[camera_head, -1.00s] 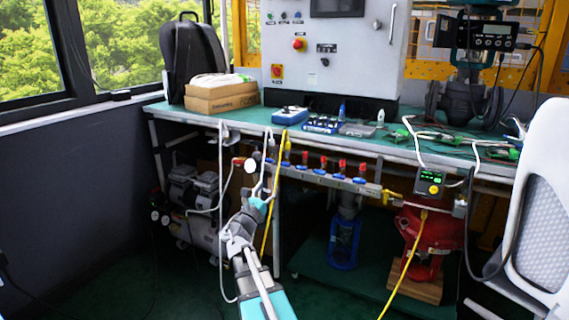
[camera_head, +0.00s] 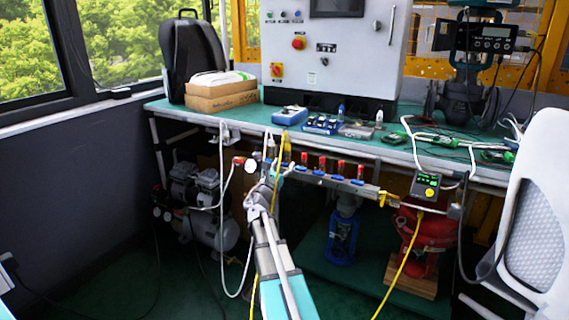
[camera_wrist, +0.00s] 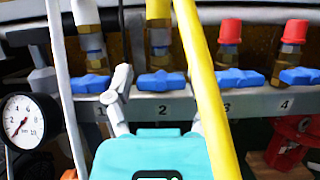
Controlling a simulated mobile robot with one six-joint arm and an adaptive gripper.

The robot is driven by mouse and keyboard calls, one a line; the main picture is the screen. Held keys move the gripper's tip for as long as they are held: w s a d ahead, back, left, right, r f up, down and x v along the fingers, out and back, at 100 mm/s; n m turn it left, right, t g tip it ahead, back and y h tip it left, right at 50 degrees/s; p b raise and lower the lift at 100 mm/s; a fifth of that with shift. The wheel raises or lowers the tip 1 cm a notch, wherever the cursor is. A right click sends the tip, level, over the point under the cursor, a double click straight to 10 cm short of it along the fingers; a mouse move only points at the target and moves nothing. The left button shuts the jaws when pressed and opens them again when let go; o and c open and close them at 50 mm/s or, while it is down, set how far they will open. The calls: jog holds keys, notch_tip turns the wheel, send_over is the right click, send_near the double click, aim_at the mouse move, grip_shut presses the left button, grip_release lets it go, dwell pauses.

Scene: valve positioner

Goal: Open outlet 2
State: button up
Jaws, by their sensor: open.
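The outlet 2 valve has a blue handle (camera_wrist: 162,81) lying crosswise above the label "2" on the grey manifold (camera_wrist: 255,103). A yellow hose (camera_wrist: 158,8) rises from outlet 2's fitting. In the wrist view my gripper (camera_wrist: 160,100) is open and empty, just in front of and below this handle. In the head view my gripper (camera_head: 275,168) is at the manifold's left part and covers outlet 2.
Blue handles of outlet 1 (camera_wrist: 91,83), outlet 3 (camera_wrist: 241,78) and outlet 4 (camera_wrist: 300,76) flank it, also crosswise. Red caps (camera_wrist: 230,32) top outlets 3 and 4. A pressure gauge (camera_wrist: 22,121) and a white hose (camera_wrist: 62,70) are at left. The bench (camera_head: 160,106) overhangs above.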

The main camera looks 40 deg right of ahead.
jog(key=c, duration=0.9)
jog(key=shift+w+r+m+g+h, duration=0.1)
jog(key=shift+m+g+h, duration=0.3)
jog(key=shift+m+g, duration=1.1)
jog(key=shift+m, duration=1.8)
jog(key=o, duration=0.9)
